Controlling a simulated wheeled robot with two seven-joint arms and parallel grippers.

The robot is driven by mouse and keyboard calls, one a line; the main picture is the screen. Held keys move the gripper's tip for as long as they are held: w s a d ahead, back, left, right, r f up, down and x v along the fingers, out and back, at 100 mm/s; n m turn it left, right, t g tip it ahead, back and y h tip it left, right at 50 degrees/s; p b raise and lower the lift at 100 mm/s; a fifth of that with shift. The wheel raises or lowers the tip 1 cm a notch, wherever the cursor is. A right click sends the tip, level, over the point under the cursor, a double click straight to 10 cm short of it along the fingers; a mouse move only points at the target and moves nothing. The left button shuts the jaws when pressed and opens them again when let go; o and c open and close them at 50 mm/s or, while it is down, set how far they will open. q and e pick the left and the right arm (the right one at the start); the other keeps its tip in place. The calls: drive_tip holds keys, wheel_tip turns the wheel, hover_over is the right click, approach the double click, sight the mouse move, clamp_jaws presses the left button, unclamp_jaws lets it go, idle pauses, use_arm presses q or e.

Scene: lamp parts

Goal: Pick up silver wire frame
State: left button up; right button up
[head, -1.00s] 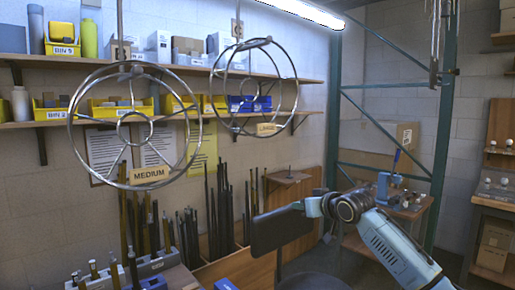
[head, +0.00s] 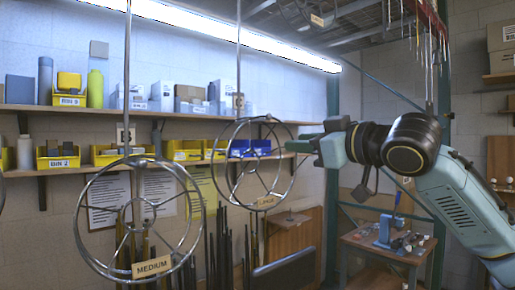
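Several silver wire frames hang in view. The one with a tag that seems to read LARGE (head: 237,187) is a ring with spokes, hanging from a thin rod left of centre. A nearer one tagged MEDIUM (head: 87,237) hangs at the lower left. My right gripper (head: 292,146) comes in from the right and points left, its fingertips at the right rim of the LARGE frame in the picture. I cannot tell whether they touch it, or how far apart the fingers are. My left gripper is out of view.
Wall shelves (head: 290,124) with yellow and blue bins run behind the frames. A small bench (head: 372,247) with a blue tool stands at the lower right.

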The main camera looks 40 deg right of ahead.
sight(278, 143)
drive_tip(key=w+p, duration=0.2)
drive_tip(key=w, duration=0.1)
drive_tip(key=w+p, duration=0.1)
drive_tip(key=w, duration=0.3)
drive_tip(key=shift+a+f+p, duration=0.15)
drive_tip(key=shift+a+p, duration=0.05)
drive_tip(key=shift+p, duration=0.2)
clamp_jaws()
